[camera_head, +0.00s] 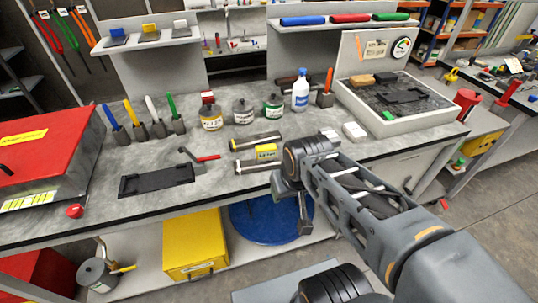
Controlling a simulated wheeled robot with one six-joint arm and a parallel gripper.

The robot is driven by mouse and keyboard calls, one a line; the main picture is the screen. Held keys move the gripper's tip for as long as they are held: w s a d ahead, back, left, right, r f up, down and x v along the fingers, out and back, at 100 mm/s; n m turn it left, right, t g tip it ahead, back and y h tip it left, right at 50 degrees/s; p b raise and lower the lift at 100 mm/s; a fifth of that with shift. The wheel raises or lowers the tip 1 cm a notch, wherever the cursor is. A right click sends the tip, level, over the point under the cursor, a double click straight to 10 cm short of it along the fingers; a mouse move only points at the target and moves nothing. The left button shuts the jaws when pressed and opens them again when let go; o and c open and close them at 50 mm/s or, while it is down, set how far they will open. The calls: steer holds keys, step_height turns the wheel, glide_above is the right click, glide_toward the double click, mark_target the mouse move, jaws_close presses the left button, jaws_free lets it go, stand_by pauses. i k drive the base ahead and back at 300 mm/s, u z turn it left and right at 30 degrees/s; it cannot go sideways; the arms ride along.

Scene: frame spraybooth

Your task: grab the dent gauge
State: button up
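I cannot tell for sure which thing is the dent gauge. A small tool with a red handle (207,157) lies on the grey bench behind a flat black tray (157,180). Two cylindrical pieces lie to its right, the rear one (256,141) and the front one (252,166), with a small yellow box (266,152) between them. My gripper (293,205) hangs at the bench's front edge, right of these pieces, and its fingers point down. It seems to touch none of them. Its finger gap is too unclear to judge, and my wrist hides part of the bench.
A red case (45,150) fills the bench's left end. Upright coloured-handled tools (157,118), jars (242,110) and a white bottle (300,91) stand along the back. A grey-rimmed tray (425,121) stands at the right. Below are a yellow box (196,247) and blue disc (268,222).

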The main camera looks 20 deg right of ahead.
mark_target(265, 152)
steer(key=z, duration=2.4)
steer(key=k, duration=1.35)
steer(key=u, duration=2.05)
steer(key=i, duration=0.5)
